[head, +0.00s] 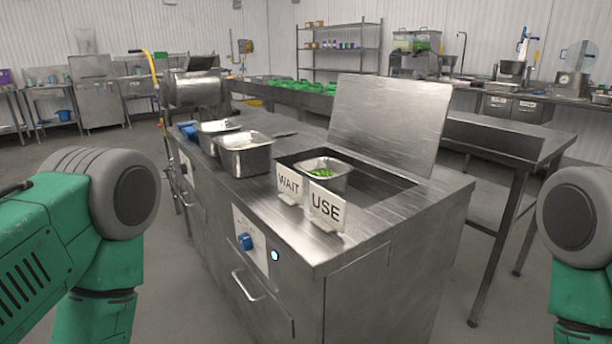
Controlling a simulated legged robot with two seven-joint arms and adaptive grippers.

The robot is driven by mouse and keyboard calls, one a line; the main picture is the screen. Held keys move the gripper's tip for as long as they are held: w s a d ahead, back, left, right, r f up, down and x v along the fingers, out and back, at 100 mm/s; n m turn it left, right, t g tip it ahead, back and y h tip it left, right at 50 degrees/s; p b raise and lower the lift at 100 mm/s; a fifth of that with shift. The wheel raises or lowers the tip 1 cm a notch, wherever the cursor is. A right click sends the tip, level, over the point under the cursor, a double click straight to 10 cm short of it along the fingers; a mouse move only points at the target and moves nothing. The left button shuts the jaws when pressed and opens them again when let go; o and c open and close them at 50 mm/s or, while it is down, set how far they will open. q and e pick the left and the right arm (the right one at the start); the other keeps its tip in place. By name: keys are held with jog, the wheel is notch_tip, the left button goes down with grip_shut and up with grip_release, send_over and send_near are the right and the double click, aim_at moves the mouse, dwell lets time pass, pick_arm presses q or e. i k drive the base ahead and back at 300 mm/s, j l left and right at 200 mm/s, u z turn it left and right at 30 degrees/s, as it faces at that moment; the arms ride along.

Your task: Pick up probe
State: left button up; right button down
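I cannot make out a probe anywhere in the head view; it may be hidden or too small to tell. Two green and grey links of my arms show at the left and right edges. Neither of my grippers is in view, so I cannot see where they are or whether they hold anything.
A steel counter (345,264) stands ahead. Its well has a raised lid (390,117) and holds a pan (334,181) with green food. WAIT (289,184) and USE (326,206) signs stand in front. Two pans (244,160) (216,128) sit left. A steel table (500,146) is right.

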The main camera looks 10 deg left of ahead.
aim_at(190, 132)
jog(key=i+j+z, duration=0.2)
jog(key=j, duration=0.25)
jog(key=j+z, duration=0.2)
jog(key=j, duration=0.3)
jog(key=j+z, duration=0.2)
jog(key=j, duration=0.25)
jog(key=i+j+z, duration=0.25)
jog(key=j, duration=0.4)
jog(key=i+j+z, duration=0.1)
jog(key=j+z, duration=0.15)
jog(key=j, duration=0.45)
jog(key=i+j+z, duration=0.1)
jog(key=j+z, duration=0.15)
jog(key=j, duration=0.45)
jog(key=j+z, duration=0.25)
jog(key=j, duration=0.5)
jog(key=j+z, duration=0.2)
jog(key=j, duration=0.5)
jog(key=k+j+z, duration=0.25)
jog(key=j, duration=0.5)
jog(key=j+z, duration=0.25)
jog(key=j, duration=0.5)
jog(key=k+j+z, duration=0.25)
jog(key=j, duration=0.4)
